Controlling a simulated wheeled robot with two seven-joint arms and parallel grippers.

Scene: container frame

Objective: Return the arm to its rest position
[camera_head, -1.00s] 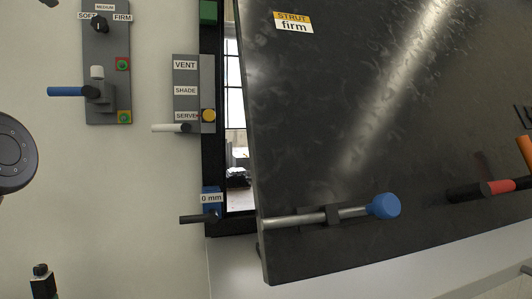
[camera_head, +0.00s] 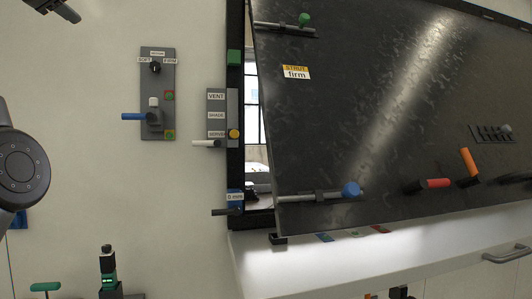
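The dark part in the top left corner (camera_head: 55,9) looks like my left gripper, cut off by the picture's top edge; whether its fingers are apart is unclear. It is above the pale wall and clear of the controls. A round dark joint of my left arm (camera_head: 20,168) shows at the left edge. My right gripper is not in view.
A dark speckled panel (camera_head: 370,110) labelled "STRUT firm" fills the right, with a blue-knobbed bar (camera_head: 318,195) at its lower left. A white ledge (camera_head: 330,255) runs below.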

